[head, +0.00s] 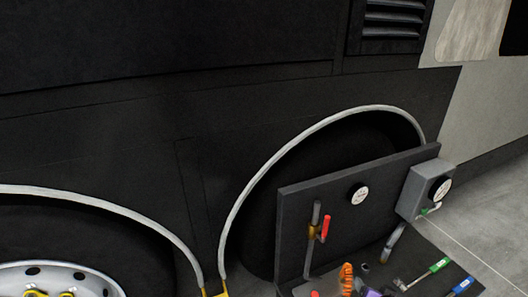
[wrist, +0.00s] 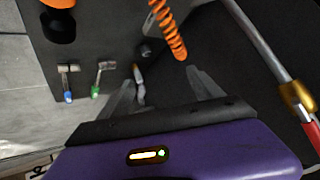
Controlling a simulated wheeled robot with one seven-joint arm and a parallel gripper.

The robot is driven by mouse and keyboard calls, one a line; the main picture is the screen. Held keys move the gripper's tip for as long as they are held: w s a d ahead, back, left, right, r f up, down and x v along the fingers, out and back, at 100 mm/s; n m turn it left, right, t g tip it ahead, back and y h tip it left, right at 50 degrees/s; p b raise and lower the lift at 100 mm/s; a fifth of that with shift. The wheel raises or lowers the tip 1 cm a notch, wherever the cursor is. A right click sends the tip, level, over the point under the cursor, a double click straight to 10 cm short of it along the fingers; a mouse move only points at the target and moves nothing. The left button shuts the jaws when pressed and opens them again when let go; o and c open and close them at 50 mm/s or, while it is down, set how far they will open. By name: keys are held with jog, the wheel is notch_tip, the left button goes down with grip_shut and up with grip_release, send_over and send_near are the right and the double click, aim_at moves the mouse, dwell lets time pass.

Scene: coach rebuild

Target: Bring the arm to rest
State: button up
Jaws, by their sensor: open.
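My gripper (wrist: 162,88) is open in the wrist view, its two grey fingers apart with only the dark surface visible between them. A small metal piece with a tan end (wrist: 139,85) shows close to the left finger; I cannot tell whether they touch. The purple gripper body (head: 372,293) just shows at the bottom edge of the head view, above the dark bench; its fingers are hard to make out there. An orange coiled hose (wrist: 170,32) lies ahead of the fingers, and also shows in the head view (head: 346,277).
A dark upright panel (head: 300,215) carries a gauge (head: 358,194) and a red-handled valve (head: 325,228). A grey box (head: 425,188) is at its right end. Green-handled (head: 438,265) and blue-handled (head: 463,285) tools lie on the bench. The coach side stands behind; grey floor is free at right.

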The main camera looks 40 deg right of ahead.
jog(key=s+a+r+n+t+y, duration=0.15)
jog(key=a+r+n+t, duration=0.25)
jog(key=a+r, duration=0.55)
jog(key=s+a+r+n+t, duration=0.2)
jog(key=a+r+n+t, duration=0.4)
jog(key=a, duration=0.7)
jog(key=s+a+r+n+g+y, duration=0.1)
jog(key=s+a+r+n+y, duration=0.2)
jog(key=s+a+r+y, duration=0.3)
jog(key=s+a+r, duration=0.1)
jog(key=s+a, duration=0.3)
jog(key=a, duration=0.3)
jog(key=shift+s+a+g, duration=0.15)
jog(key=shift+s+g, duration=0.25)
jog(key=shift+c, duration=0.2)
